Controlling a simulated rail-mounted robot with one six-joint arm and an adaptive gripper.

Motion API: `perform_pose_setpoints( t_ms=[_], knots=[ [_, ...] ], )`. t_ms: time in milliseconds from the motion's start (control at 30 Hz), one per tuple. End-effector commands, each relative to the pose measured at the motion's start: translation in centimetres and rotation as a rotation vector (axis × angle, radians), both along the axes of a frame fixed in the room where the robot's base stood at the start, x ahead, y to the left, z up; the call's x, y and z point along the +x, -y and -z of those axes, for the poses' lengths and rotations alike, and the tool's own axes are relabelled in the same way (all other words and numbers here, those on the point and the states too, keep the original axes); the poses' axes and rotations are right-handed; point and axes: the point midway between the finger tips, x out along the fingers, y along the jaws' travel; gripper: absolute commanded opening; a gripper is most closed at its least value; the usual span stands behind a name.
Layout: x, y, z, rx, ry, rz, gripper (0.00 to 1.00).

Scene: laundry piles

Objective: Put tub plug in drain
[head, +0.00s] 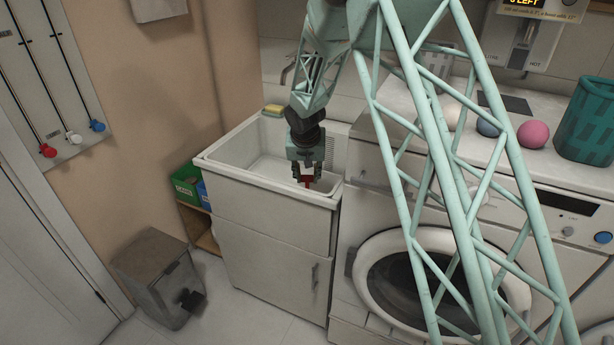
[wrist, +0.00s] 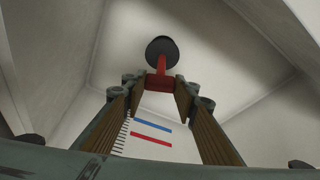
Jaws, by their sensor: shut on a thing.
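The tub plug (wrist: 161,66) has a red grip and stem with a round black disc at its far end. My gripper (wrist: 160,88) is shut on the red grip, with a finger on each side. In the head view my gripper (head: 307,170) points down inside the white tub (head: 213,165), near its front right corner, and a bit of red shows below the fingers. The drain is not seen apart from the black disc, which may hide it. I cannot tell whether the disc touches the tub floor.
Blue and red lines (wrist: 151,126) with scale marks show on a pale tub wall. A yellow sponge (head: 273,110) lies on the tub's back rim. The washing machine (head: 395,245) stands close on the right; a grey bin (head: 155,275) stands at left.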

Motion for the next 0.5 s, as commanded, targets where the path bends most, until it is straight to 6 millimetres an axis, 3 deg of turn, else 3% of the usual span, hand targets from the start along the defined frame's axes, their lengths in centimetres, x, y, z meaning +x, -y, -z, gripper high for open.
perform_pose_setpoints(
  t_ms=[500],
  knots=[
    [0.0, 0.0, 2.2, 0.000, 0.000, 0.000, 0.10]
  ],
)
